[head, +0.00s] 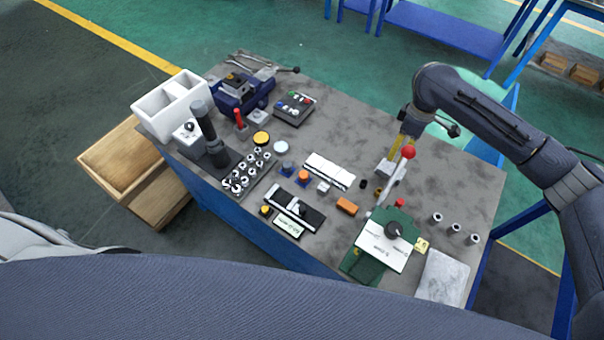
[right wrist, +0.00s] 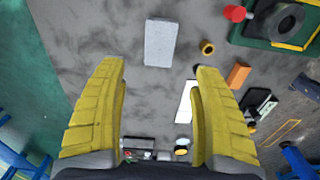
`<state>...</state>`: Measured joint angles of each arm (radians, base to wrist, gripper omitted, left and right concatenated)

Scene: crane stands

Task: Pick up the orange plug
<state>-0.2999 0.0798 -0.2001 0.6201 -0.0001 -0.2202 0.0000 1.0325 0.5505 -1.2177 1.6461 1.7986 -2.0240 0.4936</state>
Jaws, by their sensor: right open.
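Two orange things lie on the grey worktable (head: 440,180): an orange block (head: 347,206) left of the green machine, and a round orange-topped piece (head: 303,176) on a blue base further left. I cannot tell for sure which is the plug. The orange block also shows in the right wrist view (right wrist: 238,75), right of the fingers. My right gripper (head: 400,137) is over the far right part of the table, its yellow fingers wide apart and empty (right wrist: 160,80). It is apart from both orange things. My left gripper is not in view.
A pale block (head: 388,168) stands below the right gripper; it also shows in the wrist view (right wrist: 160,42). A white strip (head: 330,170) and small cylinders (head: 455,229) stand nearby.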

